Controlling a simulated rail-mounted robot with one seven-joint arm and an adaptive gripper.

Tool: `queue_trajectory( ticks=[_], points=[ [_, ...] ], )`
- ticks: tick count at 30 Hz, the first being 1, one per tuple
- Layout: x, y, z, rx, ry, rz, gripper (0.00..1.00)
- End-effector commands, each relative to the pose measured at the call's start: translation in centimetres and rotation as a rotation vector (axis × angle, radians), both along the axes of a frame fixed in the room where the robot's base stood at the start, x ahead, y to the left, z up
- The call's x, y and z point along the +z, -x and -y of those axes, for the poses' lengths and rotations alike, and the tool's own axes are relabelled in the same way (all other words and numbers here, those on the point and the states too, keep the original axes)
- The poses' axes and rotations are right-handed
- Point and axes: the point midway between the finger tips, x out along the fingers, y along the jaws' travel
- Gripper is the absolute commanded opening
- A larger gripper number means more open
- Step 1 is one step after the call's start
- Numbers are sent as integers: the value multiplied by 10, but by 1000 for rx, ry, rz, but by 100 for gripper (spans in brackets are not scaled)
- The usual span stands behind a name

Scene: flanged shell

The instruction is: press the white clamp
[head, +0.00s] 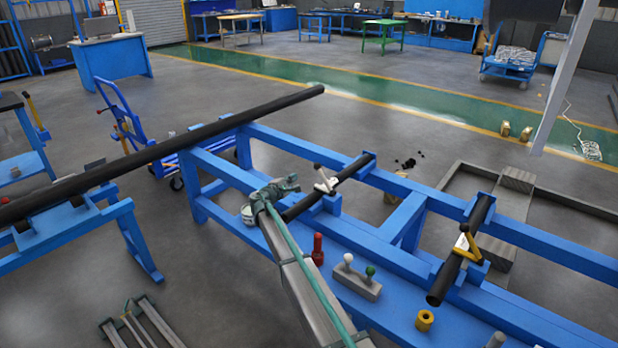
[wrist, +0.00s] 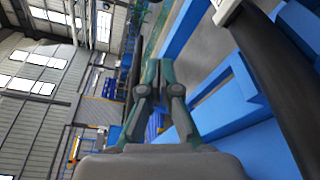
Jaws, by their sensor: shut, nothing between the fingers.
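The white clamp (head: 325,182), with a dark-tipped lever standing up, sits on a short black pipe (head: 355,172) on the blue frame. My gripper (head: 291,183) is just left of the clamp, above the near end of that pipe, and looks apart from it. In the wrist view, my gripper's fingers (wrist: 158,72) are together and empty. A white piece, likely part of the clamp (wrist: 226,10), shows at the top edge, right of the fingers, beside the black pipe (wrist: 275,75). Most of the clamp is outside the wrist view.
A yellow clamp (head: 467,245) sits on another black pipe (head: 443,283) at the right. A long black pipe (head: 180,144) crosses at left.

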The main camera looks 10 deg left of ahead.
Motion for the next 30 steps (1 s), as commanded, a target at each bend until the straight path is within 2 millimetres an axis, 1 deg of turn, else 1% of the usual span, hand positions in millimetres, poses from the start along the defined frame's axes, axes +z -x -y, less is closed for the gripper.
queue_trajectory(
  ticks=[4,12,17,23,26,30],
  points=[
    [1,-3,-2,9,15,3,0],
    [1,-3,-2,7,14,2,0],
    [1,-6,-1,7,13,3,0],
    [-1,-24,5,6,13,2,0],
    [-2,-38,10,6,13,2,0],
    [-4,-63,18,5,14,1,0]
  ],
)
